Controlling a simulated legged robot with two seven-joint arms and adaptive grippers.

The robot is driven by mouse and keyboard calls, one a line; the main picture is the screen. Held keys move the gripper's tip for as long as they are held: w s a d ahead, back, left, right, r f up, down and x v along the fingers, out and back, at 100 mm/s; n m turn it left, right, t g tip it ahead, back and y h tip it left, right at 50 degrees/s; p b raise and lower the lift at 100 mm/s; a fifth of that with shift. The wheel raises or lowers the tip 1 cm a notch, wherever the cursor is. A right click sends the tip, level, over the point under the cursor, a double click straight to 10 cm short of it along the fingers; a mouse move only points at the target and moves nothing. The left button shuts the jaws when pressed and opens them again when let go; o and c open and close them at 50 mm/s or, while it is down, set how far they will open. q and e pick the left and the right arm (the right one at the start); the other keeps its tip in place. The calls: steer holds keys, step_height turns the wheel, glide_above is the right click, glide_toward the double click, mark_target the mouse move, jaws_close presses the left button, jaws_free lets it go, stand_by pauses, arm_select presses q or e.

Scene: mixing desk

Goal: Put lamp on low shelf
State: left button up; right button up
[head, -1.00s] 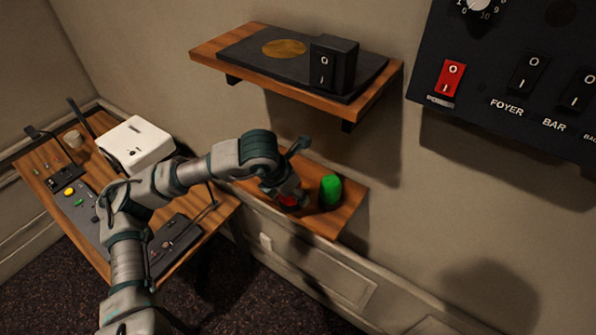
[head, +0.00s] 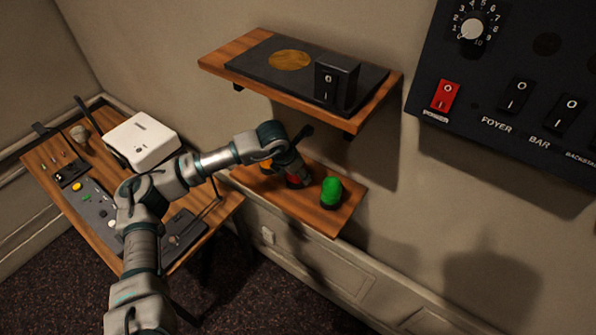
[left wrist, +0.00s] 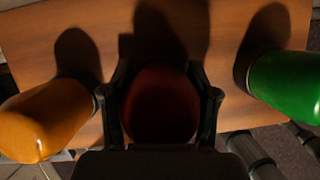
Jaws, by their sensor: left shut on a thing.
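My left gripper (head: 299,180) is at the low shelf (head: 300,205), shut on a red lamp (head: 292,182). In the left wrist view the dark red lamp (left wrist: 160,100) sits between the two fingers of the gripper (left wrist: 160,92). An orange lamp (head: 266,166) stands on the shelf to its left and a green lamp (head: 331,190) to its right. Both also show in the left wrist view, orange (left wrist: 42,122) and green (left wrist: 288,84). The red lamp's base is hidden, so I cannot tell whether it touches the shelf. My right gripper is out of view.
A higher shelf (head: 228,53) above holds a black plate with a switch box (head: 335,82). A wall panel (head: 480,75) with switches is at the right. A desk (head: 105,235) at the left carries a white box (head: 143,140) and control panels.

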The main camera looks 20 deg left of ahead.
arm_select(q)
steer(key=o, duration=0.9)
steer(key=shift+a+f, duration=0.1)
steer(key=o, duration=0.4)
steer(key=shift+a, duration=0.2)
steer(key=shift+o, duration=0.2)
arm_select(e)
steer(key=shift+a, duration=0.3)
arm_select(q)
steer(key=shift+d, duration=0.25)
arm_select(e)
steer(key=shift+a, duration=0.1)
arm_select(q)
steer(key=shift+s+r, duration=0.1)
steer(key=shift+r, duration=0.3)
steer(key=b+v, duration=0.2)
steer(key=v, duration=0.4)
steer(key=shift+s+a+r, duration=0.1)
steer(key=shift+s+r, duration=0.05)
steer(key=shift+r, duration=0.05)
steer(key=shift+s+a+r, duration=0.1)
steer(key=shift+a+r, duration=0.1)
steer(key=shift+r, duration=0.05)
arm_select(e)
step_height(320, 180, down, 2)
arm_select(q)
steer(key=shift+d, duration=0.2)
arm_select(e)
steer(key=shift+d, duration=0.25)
